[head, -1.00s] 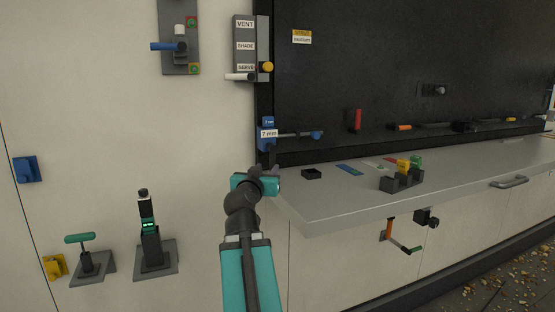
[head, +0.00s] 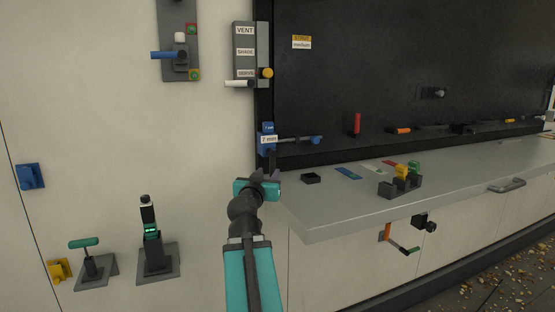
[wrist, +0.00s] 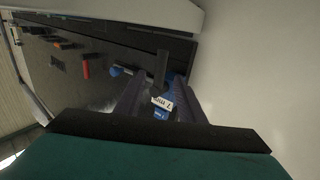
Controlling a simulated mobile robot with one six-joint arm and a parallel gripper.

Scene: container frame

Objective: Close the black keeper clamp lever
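A blue clamp-like block (head: 266,140) with a "7 mm" label sits at the left end of the counter, by the dark opening's edge. A dark upright piece (head: 272,160) shows just below it; I cannot tell surely whether it is the black keeper clamp lever. My gripper (head: 264,177) is in front of and below this block, apart from it. In the wrist view, my gripper's fingers (wrist: 158,100) are spread and empty. Between and beyond them show the label and blue block (wrist: 164,108), and a dark bar (wrist: 161,68), possibly the lever.
A rod with a blue knob (head: 316,140) runs right from the block. The counter (head: 340,220) holds a small black tray (head: 311,178) and a dark holder (head: 388,190) with coloured pieces. A switch panel (head: 245,50) hangs above.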

